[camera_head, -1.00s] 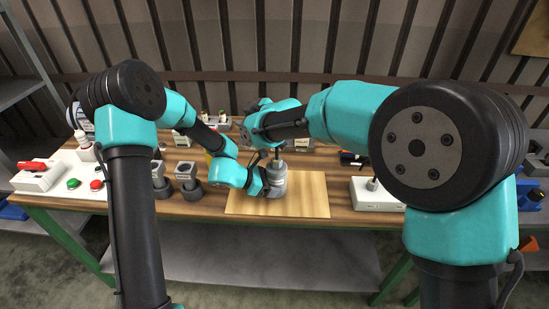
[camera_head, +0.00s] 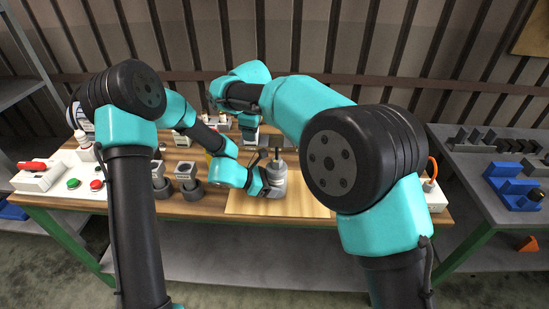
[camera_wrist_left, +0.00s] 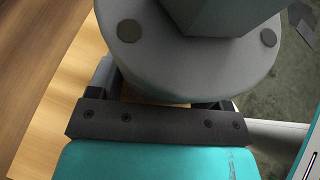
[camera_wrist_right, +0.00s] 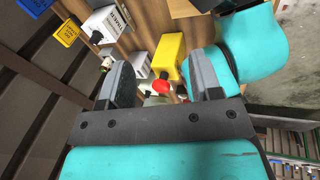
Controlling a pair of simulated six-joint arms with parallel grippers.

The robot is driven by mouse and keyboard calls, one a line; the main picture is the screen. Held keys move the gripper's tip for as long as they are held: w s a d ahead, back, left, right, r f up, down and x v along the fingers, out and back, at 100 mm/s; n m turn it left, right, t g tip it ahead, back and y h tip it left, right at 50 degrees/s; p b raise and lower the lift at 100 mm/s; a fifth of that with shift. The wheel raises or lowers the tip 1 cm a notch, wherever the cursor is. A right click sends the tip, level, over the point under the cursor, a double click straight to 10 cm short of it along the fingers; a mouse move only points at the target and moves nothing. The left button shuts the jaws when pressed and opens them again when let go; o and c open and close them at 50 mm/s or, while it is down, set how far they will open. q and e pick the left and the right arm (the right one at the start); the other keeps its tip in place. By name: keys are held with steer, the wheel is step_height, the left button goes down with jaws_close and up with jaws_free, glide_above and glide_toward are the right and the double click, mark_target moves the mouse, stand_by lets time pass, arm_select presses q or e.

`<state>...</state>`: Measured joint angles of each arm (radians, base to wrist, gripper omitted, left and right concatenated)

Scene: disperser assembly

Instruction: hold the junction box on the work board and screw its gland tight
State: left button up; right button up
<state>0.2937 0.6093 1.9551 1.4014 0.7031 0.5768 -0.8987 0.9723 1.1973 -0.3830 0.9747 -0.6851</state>
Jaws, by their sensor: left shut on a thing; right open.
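The grey round junction box (camera_head: 275,184) stands upright on the pale work board (camera_head: 310,202), with the gland (camera_head: 277,158) upright on its top. My left gripper (camera_head: 264,182) is shut on the box from its left side. In the left wrist view, the box (camera_wrist_left: 180,65) fills the space between the fingers, and the grey faceted gland (camera_wrist_left: 215,12) rises above it. My right gripper (camera_wrist_right: 156,88) is open with nothing between its fingers, above the back left part of the bench; its fingertips are hard to make out in the head view.
Two grey holders (camera_head: 187,180) stand left of the board. A white panel (camera_head: 40,178) with red and green buttons is at the far left. The right wrist view shows a yellow box (camera_wrist_right: 169,55), a red knob (camera_wrist_right: 162,87) and white boxes (camera_wrist_right: 106,25) below the gripper.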

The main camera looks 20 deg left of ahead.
mark_target(275, 159)
steer(key=shift+s+d+r+n+g+h, duration=0.1)
steer(key=shift+s+d+r+g+h, duration=0.35)
steer(key=shift+h, duration=0.6)
steer(key=shift+s+d+r+n+g+h, duration=0.15)
steer(key=shift+s+d+r+h, duration=0.5)
steer(key=shift+h, duration=0.45)
steer(key=shift+s+d+r+n+g+h, duration=0.1)
steer(key=shift+s+d+r+g+h, duration=0.4)
steer(key=shift+h, duration=0.55)
steer(key=shift+w+d+f, duration=0.15)
steer(key=shift+f, duration=0.05)
steer(key=x, duration=1.1)
steer(key=shift+w+d+f, duration=0.15)
steer(key=shift+w+f, duration=0.05)
steer(key=shift+f, duration=0.15)
